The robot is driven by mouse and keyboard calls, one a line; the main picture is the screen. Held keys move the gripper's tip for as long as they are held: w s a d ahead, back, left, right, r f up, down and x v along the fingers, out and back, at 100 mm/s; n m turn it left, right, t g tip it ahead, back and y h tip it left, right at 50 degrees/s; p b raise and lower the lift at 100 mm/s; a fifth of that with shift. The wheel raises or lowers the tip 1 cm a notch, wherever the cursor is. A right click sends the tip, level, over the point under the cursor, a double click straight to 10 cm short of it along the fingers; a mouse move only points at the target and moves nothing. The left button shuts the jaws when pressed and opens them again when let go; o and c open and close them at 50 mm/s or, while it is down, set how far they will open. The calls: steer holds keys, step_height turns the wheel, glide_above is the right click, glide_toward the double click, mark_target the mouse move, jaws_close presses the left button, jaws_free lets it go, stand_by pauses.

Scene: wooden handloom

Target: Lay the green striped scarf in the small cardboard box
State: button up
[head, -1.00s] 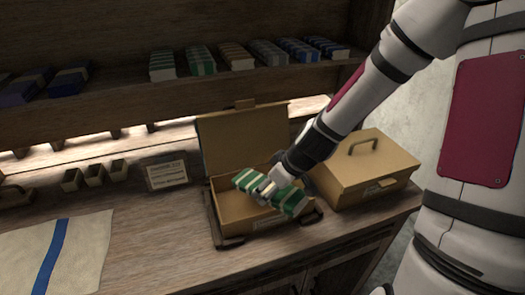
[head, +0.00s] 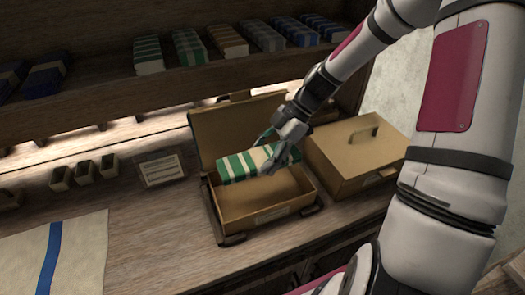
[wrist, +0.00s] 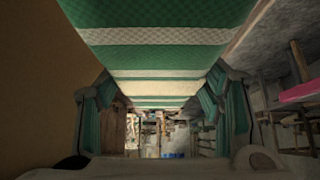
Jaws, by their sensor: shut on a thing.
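The green scarf with white stripes (head: 238,166) is a folded bundle. My gripper (head: 278,155) is shut on its right end and holds it above the small open cardboard box (head: 262,219). The box stands on the counter with its lid (head: 222,127) raised at the back. The inside that shows is bare; the scarf hides its back part. In the wrist view the scarf (wrist: 160,55) fills the upper middle between the fingers, and a plain tan surface lies at the left.
A closed cardboard box with a handle (head: 358,160) stands close at the right. A small card (head: 161,170) and several little bins (head: 84,173) are at the left. A cream cloth with a blue stripe (head: 72,250) lies at the front left. A shelf with folded textiles (head: 187,46) runs above.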

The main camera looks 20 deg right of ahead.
steer(key=shift+f+b, duration=3.4)
steer(key=shift+f, duration=3.7)
steer(key=shift+s, duration=0.1)
steer(key=o, duration=2)
steer(key=shift+f, duration=0.1)
steer(key=v, duration=1.2)
steer(key=shift+r, duration=0.2)
